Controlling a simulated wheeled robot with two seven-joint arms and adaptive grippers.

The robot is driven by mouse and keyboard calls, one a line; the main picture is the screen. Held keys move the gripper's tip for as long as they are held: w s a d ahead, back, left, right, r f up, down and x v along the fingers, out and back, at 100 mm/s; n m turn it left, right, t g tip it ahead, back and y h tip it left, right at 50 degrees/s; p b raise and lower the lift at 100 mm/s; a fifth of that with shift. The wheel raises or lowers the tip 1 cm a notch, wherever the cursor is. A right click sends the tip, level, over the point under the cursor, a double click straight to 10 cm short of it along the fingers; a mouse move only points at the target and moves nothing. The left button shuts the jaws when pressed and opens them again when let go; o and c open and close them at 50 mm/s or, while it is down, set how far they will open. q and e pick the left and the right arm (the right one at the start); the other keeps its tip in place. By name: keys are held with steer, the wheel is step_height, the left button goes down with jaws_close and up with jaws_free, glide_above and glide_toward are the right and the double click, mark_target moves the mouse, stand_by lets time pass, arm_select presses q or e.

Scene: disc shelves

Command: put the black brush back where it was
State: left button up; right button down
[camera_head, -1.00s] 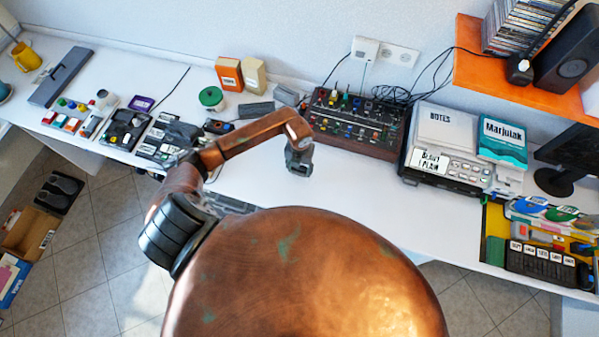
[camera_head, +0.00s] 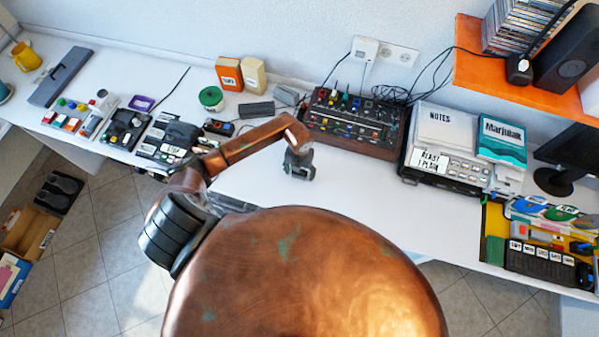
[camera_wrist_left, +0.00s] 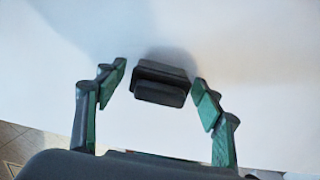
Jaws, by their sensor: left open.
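The black brush (camera_wrist_left: 160,81) shows in the left wrist view as a small dark block on the white table. It lies between the two fingertips of my left gripper (camera_wrist_left: 163,84), with a visible space on either side. The fingers are open and do not touch it. In the head view my left gripper (camera_head: 299,166) points down over the bare middle of the table. There I cannot make out the brush apart from the dark gripper. My right gripper is not in view.
A mixer with coloured knobs (camera_head: 352,124) stands behind the gripper. A grey device (camera_head: 440,168) with a notes box is to the right. Small boxes, a green-topped tin (camera_head: 211,98) and black gadgets stand to the left. The white table (camera_head: 345,195) right of the gripper is clear.

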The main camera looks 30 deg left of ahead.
arm_select(q)
steer(key=shift+r, duration=0.25)
step_height(320, 180, up, 12)
steer(key=shift+f, duration=0.1)
stand_by(0.7)
